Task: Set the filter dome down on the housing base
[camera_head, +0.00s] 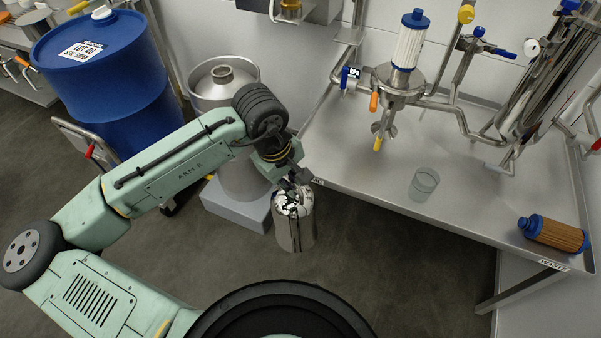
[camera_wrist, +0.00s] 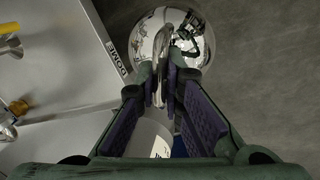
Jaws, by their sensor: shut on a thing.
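The filter dome (camera_head: 296,228) is a shiny steel cylinder with a rounded top and a loop handle. My gripper (camera_head: 290,188) is shut on that handle. The dome hangs upright beside the table's near left edge, over the floor. In the wrist view my gripper (camera_wrist: 167,88) has the handle between its pads, and the dome top (camera_wrist: 150,30) shows beyond. The housing base (camera_head: 398,88) is a steel piece mounted at the back of the table. A white filter cartridge (camera_head: 408,46) with blue ends stands upright on it. The dome's lower end is hidden in the wrist view.
The steel table (camera_head: 360,150) holds a clear cup (camera_head: 424,184) and a brown filter (camera_head: 553,233) lying at the right. Pipes and valves with coloured handles surround the base. A blue drum (camera_head: 100,70) and a steel can (camera_head: 225,85) stand at left.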

